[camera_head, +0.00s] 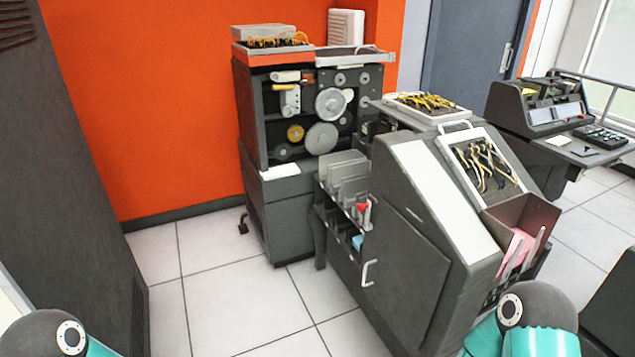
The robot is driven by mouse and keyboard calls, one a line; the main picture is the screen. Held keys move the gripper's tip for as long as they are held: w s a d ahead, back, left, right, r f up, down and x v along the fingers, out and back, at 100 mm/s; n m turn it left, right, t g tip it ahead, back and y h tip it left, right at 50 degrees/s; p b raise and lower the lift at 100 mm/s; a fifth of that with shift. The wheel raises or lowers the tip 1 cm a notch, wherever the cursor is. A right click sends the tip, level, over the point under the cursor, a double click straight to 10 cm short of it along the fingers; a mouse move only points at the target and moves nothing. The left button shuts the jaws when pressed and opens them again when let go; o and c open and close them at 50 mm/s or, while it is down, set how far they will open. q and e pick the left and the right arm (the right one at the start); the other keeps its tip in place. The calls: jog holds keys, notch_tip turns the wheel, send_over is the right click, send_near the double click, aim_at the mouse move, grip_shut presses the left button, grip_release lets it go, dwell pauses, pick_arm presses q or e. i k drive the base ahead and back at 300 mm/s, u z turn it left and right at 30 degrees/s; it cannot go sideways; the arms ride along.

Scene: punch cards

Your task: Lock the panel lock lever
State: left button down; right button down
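A grey card machine (405,240) stands right of centre. Its near side is a flat grey panel with a pale handle (368,272) at the panel's lower left edge. A small part with a red tip (362,208) stands at the machine's left side, above the handle. I cannot tell which of these is the panel lock lever, or whether it is locked. Only teal and dark grey parts of my two arms show, at the bottom left and bottom right corners. Neither of my grippers is in view.
A machine with exposed gears (322,137) stands behind, against the orange wall (140,100). A tall dark cabinet (70,170) fills the left. A console desk (560,120) is at the right. White tiled floor (220,290) is clear between cabinet and machines.

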aim_at(360, 208)
jog(key=u, duration=0.1)
jog(key=i, duration=0.95)
jog(key=z, duration=0.1)
